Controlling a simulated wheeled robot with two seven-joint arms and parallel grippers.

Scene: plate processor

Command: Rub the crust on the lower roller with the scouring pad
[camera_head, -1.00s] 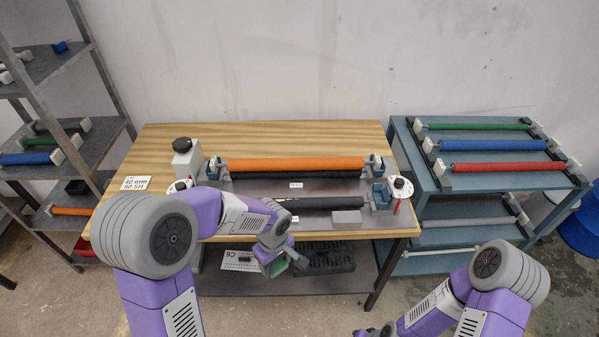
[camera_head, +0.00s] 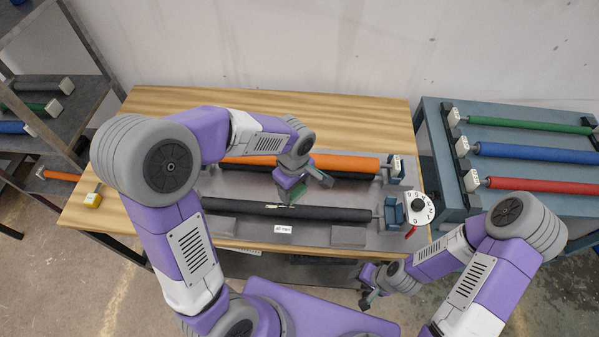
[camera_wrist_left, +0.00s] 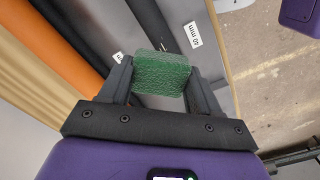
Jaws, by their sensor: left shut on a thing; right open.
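My left gripper (camera_head: 300,187) is shut on the green scouring pad (camera_head: 291,194), which also fills the middle of the left wrist view (camera_wrist_left: 162,74). The pad is over the machine, close to the front black roller (camera_head: 345,213), just right of a small pale crust mark (camera_head: 271,206) on it. I cannot tell whether the pad touches the roller. The front roller also shows beyond the pad in the left wrist view (camera_wrist_left: 148,20). My right gripper (camera_head: 374,289) is open and empty, below the table's front edge.
An orange roller (camera_head: 345,163) lies behind, with another dark roller beneath it. A white dial (camera_head: 420,209) and blue bearing block (camera_head: 394,213) stand at the right end. A yellow item (camera_head: 93,200) sits at the table's left. A rack with coloured rollers (camera_head: 520,151) stands right.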

